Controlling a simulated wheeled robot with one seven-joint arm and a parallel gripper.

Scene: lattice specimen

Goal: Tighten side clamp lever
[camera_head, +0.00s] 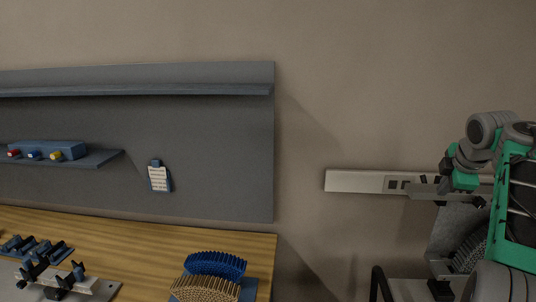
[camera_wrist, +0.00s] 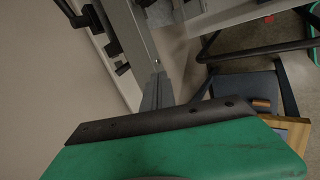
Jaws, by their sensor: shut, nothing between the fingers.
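A light metal plate (camera_head: 103,291) at the lower left of the head view carries dark clamp-like parts (camera_head: 66,281). I cannot tell which, if any, is the side clamp lever. In the wrist view, dark fittings (camera_wrist: 112,42) sit along a pale beam at the upper left; a lever is not clear among them. My gripper (camera_wrist: 157,90) shows as narrow grey fingers, shut and empty, beyond its green body. Its tip appears in front of the pale beam; whether it touches is unclear. My arm is at the right of the head view, where the gripper is hard to make out.
The wooden bench (camera_head: 140,240) holds a blue and tan bristled piece (camera_head: 212,275). A grey back panel (camera_head: 220,150) with shelves stands behind it. A pale wall rail (camera_head: 355,181) runs close to my arm. A dark frame (camera_head: 378,284) stands below.

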